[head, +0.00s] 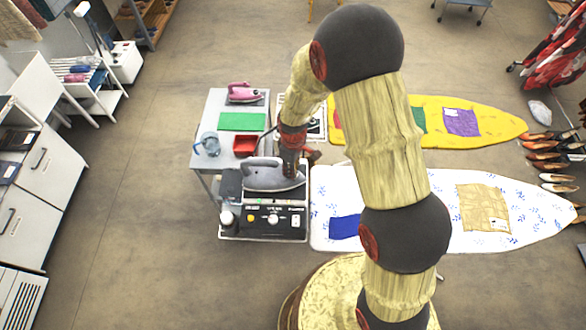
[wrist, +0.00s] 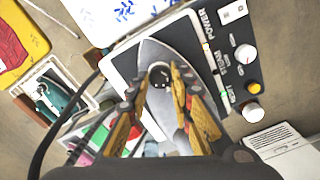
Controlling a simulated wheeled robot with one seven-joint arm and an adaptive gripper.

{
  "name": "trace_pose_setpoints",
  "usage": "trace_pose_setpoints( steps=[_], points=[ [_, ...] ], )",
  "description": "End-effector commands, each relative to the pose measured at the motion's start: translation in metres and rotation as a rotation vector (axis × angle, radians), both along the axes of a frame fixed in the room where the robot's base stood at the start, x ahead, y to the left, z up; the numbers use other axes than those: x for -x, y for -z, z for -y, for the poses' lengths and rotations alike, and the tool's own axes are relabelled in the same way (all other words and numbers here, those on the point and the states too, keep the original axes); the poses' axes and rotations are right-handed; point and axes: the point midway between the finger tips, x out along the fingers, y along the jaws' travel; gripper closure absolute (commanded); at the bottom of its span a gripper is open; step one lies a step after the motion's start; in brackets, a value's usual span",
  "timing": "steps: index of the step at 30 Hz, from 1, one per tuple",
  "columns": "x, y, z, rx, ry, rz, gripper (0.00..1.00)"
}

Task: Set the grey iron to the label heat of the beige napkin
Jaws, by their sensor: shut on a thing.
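The grey iron (head: 268,178) rests on a black and white steam station (head: 235,229) in the head view. It also shows from above in the wrist view (wrist: 150,52), with a round black dial (wrist: 160,76) on top. My gripper (head: 291,166) is lowered onto it; in the wrist view its fingers (wrist: 158,92) stand on both sides of the dial and are shut on the iron. Whether they bear on the dial or the handle is unclear. The dial's setting is unreadable. The beige napkin (head: 483,200) lies on the white patterned board, with a small white label (head: 498,225) too small to read.
The station's panel has a yellow button (wrist: 252,115), white knobs and a white switch (wrist: 233,12). A pink iron (head: 243,92), red tray (head: 246,146) and jug (head: 209,141) stand on the table behind. A blue cloth (head: 344,227) lies right of the station. Floor at left is clear.

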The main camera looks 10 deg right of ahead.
Motion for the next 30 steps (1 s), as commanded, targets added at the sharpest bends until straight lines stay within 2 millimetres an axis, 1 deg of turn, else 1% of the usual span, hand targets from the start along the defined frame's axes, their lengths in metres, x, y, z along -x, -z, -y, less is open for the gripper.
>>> trace_pose_setpoints(
  steps=[8,14,20,30],
  points=[
    [-0.0001,0.0005,0.0001,0.000,0.020,0.000,1.00],
    [-0.0004,0.0012,0.0000,0.001,0.100,0.001,1.00],
    [-0.0003,0.0024,0.0001,0.000,0.252,0.001,1.00],
    [-0.0004,0.0021,-0.0001,0.000,0.574,0.001,1.00]
  ],
)
